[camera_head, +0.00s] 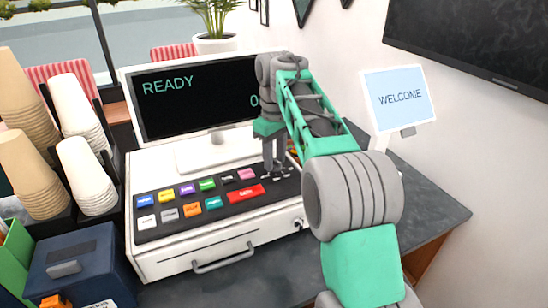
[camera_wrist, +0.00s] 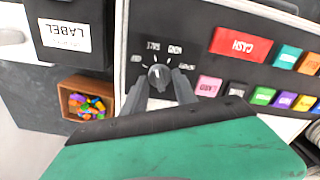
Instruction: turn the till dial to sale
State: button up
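The till (camera_head: 215,225) stands on the counter with a sloped black key panel and a screen (camera_head: 205,97) reading READY. Its dial (camera_wrist: 160,76) is a dark round knob with a light pointer mark, on the panel beside the coloured keys. Small white labels (camera_wrist: 164,50) arc around it, too blurred to read surely. My gripper (camera_wrist: 160,82) is open, with one finger on each side of the dial; firm contact does not show. In the head view my gripper (camera_head: 273,167) points down at the panel's right end and partly hides the dial area.
The red CASH key (camera_wrist: 241,44) and smaller keys lie close to the dial. A wooden box of colourful pieces (camera_wrist: 89,104) and a LABEL device (camera_wrist: 66,35) are nearby. Cup stacks (camera_head: 85,175) stand left; a WELCOME display (camera_head: 400,98) stands right.

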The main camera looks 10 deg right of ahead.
aim_at(275, 160)
jog(key=o, duration=0.3)
jog(key=shift+o, duration=0.2)
notch_tip(275, 160, up, 8)
jog(key=p, duration=0.7)
jog(key=shift+p, duration=0.3)
jog(key=shift+f, duration=0.1)
